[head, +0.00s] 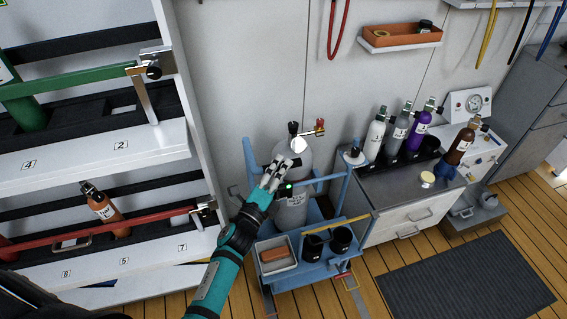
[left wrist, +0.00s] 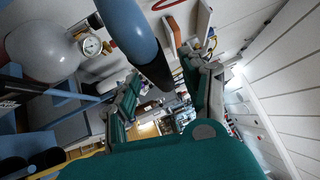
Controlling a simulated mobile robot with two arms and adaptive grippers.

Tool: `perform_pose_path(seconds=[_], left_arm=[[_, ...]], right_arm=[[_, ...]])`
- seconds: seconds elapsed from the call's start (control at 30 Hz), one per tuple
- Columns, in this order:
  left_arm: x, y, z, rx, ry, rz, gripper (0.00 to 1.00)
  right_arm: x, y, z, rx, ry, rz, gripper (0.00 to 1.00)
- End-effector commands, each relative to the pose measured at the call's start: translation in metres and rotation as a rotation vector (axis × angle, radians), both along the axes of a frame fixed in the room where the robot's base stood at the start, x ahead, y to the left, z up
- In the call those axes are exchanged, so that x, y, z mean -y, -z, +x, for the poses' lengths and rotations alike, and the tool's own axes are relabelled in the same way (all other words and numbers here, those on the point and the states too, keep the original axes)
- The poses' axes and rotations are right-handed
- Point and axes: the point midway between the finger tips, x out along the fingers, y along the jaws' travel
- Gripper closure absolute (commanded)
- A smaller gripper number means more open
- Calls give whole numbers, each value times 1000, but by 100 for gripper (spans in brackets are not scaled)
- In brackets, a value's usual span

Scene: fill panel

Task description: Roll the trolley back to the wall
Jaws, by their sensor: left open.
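The blue trolley (head: 313,270) stands on the wooden floor near the wall, between the white rack and the cabinet. It carries a large grey gas cylinder (head: 292,211). My left gripper (head: 280,170) is over the trolley's left side, in front of the cylinder. In the left wrist view my left gripper (left wrist: 165,95) is open, with a blue bar with a dark end (left wrist: 130,35) reaching between its fingers. I cannot tell whether they touch it. The grey cylinder also shows in the left wrist view (left wrist: 40,45), with a gauge beside it. My right gripper is not in view.
A cabinet (head: 405,208) with several bottles on top stands on the right. A dark mat (head: 465,285) lies on the floor at front right. The trolley's front tray holds black cups and a box.

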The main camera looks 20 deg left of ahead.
Motion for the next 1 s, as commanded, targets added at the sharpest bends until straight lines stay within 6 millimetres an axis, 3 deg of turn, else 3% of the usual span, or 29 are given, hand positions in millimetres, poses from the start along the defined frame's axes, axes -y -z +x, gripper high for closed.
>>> perform_pose_path(seconds=[0.2, 0.47, 0.83, 1.0], left_arm=[[3, -2, 16, 0, -1, -1, 53], [3, -2, 17, 0, 0, 0, 53], [3, -2, 17, -1, 0, 0, 99], [3, -1, 17, -2, 0, 0, 100]], right_arm=[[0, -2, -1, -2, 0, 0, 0], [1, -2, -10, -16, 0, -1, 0], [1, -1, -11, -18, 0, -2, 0], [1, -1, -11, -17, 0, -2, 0]])
